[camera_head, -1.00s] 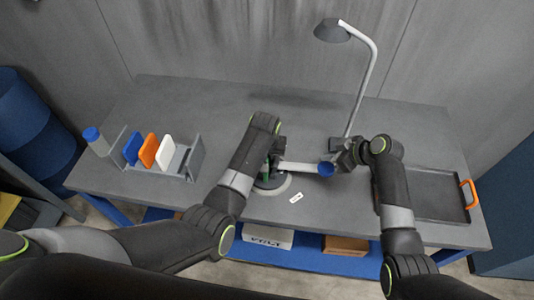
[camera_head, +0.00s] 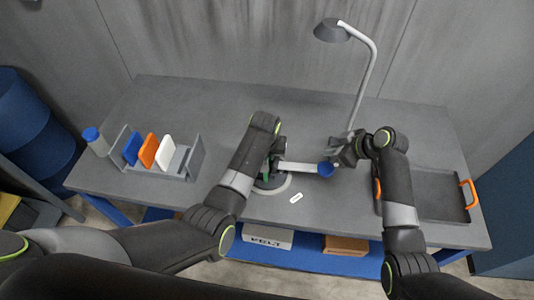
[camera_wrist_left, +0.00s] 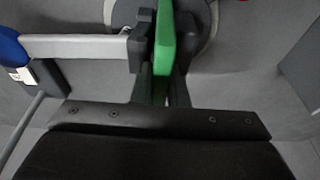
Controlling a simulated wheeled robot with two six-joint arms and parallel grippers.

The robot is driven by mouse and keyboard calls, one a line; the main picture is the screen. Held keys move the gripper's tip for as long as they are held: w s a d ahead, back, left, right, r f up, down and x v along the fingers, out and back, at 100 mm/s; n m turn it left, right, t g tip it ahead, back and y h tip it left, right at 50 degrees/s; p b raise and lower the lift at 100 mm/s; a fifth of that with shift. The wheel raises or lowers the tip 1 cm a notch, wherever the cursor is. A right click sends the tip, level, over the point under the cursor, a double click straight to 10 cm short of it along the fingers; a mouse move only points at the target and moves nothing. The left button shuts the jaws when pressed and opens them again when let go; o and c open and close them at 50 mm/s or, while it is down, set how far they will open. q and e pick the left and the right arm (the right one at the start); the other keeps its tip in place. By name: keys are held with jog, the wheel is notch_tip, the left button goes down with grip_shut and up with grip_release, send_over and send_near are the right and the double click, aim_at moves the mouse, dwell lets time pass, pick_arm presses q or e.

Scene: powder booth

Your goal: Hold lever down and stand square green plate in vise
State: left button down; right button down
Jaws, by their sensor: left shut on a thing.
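The square green plate (camera_wrist_left: 164,38) stands on edge in the left wrist view, between the dark jaws of the vise (camera_wrist_left: 142,48). Its lower end is between the fingers of my left gripper (camera_wrist_left: 161,88), which is shut on it. In the head view my left forearm hides most of the plate and vise, and the vise's round base (camera_head: 272,189) shows below. The white lever (camera_head: 298,167) runs right from the vise to a blue knob (camera_head: 325,170). My right gripper (camera_head: 338,157) is at the knob, just above and right of it; contact and finger opening are unclear.
A rack (camera_head: 196,158) at the left holds blue, orange and white plates. A blue-capped bottle (camera_head: 96,142) stands beside it. A desk lamp (camera_head: 365,85) rises behind my right gripper. A dark tray (camera_head: 435,205) with orange handles lies at the right.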

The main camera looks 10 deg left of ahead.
pick_arm(q)
jog(key=c, duration=1.3)
grip_release()
jog(key=shift+d, duration=0.15)
jog(key=shift+c, duration=0.2)
jog(key=shift+s, duration=0.1)
jog(key=shift+f, duration=0.1)
pick_arm(e)
jog(key=shift+d, duration=0.1)
